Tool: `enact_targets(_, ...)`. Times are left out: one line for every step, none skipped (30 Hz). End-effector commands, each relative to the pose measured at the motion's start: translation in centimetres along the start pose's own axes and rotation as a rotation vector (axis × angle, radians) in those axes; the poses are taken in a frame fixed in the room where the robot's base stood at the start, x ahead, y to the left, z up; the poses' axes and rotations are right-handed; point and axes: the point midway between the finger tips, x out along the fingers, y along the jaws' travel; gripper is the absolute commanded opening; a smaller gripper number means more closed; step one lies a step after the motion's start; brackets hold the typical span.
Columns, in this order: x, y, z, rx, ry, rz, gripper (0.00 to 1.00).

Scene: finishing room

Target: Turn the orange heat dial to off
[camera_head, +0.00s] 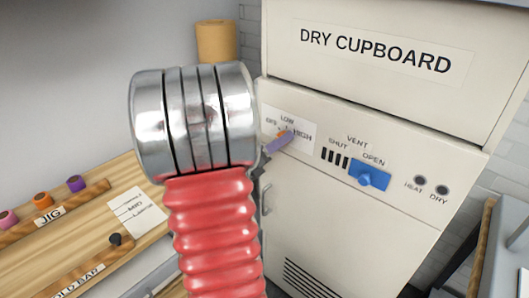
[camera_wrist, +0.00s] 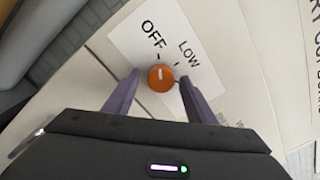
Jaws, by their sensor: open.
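The orange heat dial (camera_wrist: 161,80) sits on a white label plate on the cupboard front, with OFF and LOW printed beside it. Its white line points roughly toward the OFF tick in the wrist view. My gripper (camera_wrist: 159,77) is open, with one purple finger on each side of the dial. The right finger is very close to it; I cannot tell whether it touches.
The dry cupboard (camera_head: 350,105) also has a blue vent slider (camera_head: 369,175) near OPEN and HEAT and DRY lamps (camera_head: 431,185). A wooden bench (camera_head: 75,215) with coloured pieces stands at left. A grey-edged unit (camera_head: 490,230) stands at right.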

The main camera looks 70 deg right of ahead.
Motion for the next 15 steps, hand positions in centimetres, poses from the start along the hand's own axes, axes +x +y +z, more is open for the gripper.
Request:
enact_targets(-0.3, 0.0, 0.1, 0.0, -0.001, 0.001, 0.51)
enact_targets(-0.5, 0.0, 0.1, 0.0, -0.002, 0.002, 0.51)
enact_targets(-0.9, 0.1, 0.1, 0.0, -0.001, 0.002, 0.51)
enact_targets(-1.2, 0.1, 0.0, 0.0, -0.001, 0.002, 0.51)
enact_targets(-1.6, 0.1, 0.0, -0.001, -0.002, 0.002, 0.51)
enact_targets(-2.0, 0.1, 0.0, -0.001, -0.002, 0.002, 0.51)
enact_targets(-2.4, 0.1, 0.1, -0.001, -0.003, 0.002, 0.51)
enact_targets(-2.9, 0.1, 0.1, 0.0, -0.003, 0.003, 0.51)
enact_targets(-3.4, 0.1, 0.1, 0.0, -0.002, 0.003, 0.51)
enact_targets(-3.8, 0.1, 0.1, 0.0, -0.003, 0.003, 0.51)
enact_targets(-4.2, 0.1, 0.1, 0.0, -0.003, 0.003, 0.51)
enact_targets(-4.7, 0.1, 0.0, 0.0, -0.002, 0.002, 0.51)
enact_targets(-5.1, 0.1, 0.0, 0.0, -0.003, 0.003, 0.51)
enact_targets(-5.5, 0.1, 0.0, -0.001, -0.003, 0.003, 0.51)
enact_targets(-6.0, 0.1, 0.0, -0.001, -0.002, 0.003, 0.51)
